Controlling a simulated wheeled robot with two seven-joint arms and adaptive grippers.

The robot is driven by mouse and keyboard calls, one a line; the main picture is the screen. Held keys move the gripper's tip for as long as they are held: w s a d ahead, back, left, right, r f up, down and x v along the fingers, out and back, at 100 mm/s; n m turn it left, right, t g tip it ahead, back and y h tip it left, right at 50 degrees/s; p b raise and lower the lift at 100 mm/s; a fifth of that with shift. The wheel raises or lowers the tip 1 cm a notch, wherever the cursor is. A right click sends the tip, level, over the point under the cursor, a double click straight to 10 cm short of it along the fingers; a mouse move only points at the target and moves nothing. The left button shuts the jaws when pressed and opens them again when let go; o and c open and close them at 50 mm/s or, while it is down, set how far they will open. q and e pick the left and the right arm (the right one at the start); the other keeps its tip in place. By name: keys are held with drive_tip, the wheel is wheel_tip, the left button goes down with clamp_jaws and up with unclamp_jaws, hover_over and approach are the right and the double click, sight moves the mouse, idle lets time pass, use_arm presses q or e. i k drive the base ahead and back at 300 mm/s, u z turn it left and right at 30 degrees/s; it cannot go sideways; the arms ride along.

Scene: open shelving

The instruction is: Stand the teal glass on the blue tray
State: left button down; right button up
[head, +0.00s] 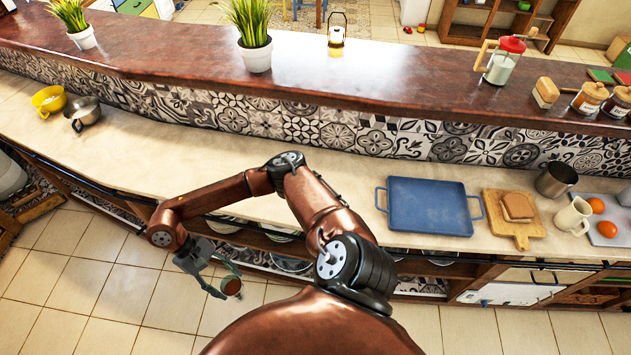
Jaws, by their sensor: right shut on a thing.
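The blue tray (430,207) lies flat and empty on the pale counter right of centre, a handle at each short side. My right gripper (222,281) is left of centre, in front of the counter edge and above the tiled floor. It is shut on a small glass (232,287), which I take to be the teal glass. The glass looks small and brownish inside from here, its teal colour hard to make out, and the fingers hide part of it. The glass is well left of the tray and apart from it. My left gripper is not in view.
Right of the tray are a wooden board with bread (515,218), a white jug (573,216) and a metal cup (556,179). Bowls (82,113) stand at the far left. A raised dark ledge (345,80) runs behind. The counter left of the tray is clear.

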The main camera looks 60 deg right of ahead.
sight(444, 208)
drive_tip(key=z, duration=1.8)
